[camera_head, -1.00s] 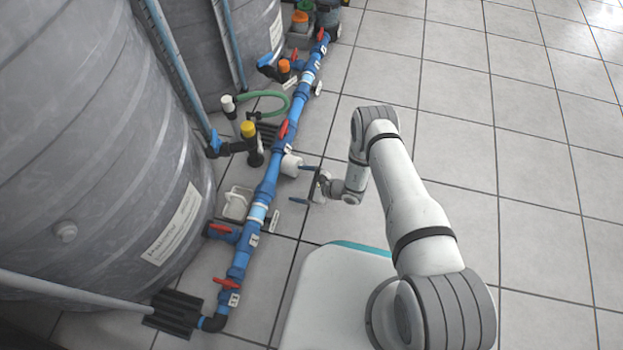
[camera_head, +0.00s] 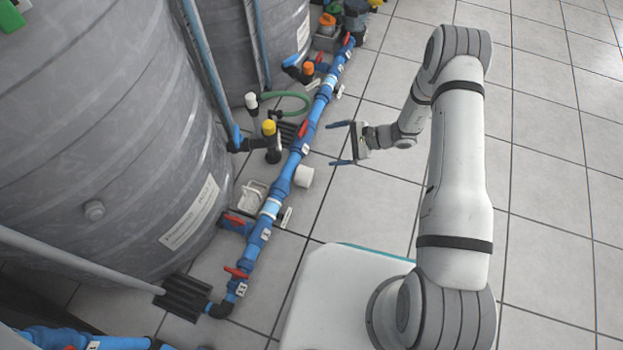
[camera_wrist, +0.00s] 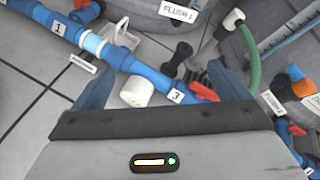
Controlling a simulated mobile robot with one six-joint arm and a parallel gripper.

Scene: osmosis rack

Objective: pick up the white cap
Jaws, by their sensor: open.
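The white cap (camera_head: 304,176) is a short white cylinder on the right side of the blue pipe, low near the floor. In the wrist view the white cap (camera_wrist: 137,91) lies just beyond the gripper's body, between the two blue fingers and nearer the left one. My gripper (camera_head: 341,142) is open and empty. It hangs above and to the upper right of the cap in the head view, apart from it, with its fingers pointing left toward the pipe. I cannot tell whether the cap touches the pipe.
A blue pipe (camera_head: 282,189) with red valve handles runs along the floor beside large grey tanks (camera_head: 110,130). A yellow-topped fitting (camera_head: 269,128) and a green hose (camera_head: 290,97) stand behind it. The tiled floor (camera_head: 548,200) to the right is clear.

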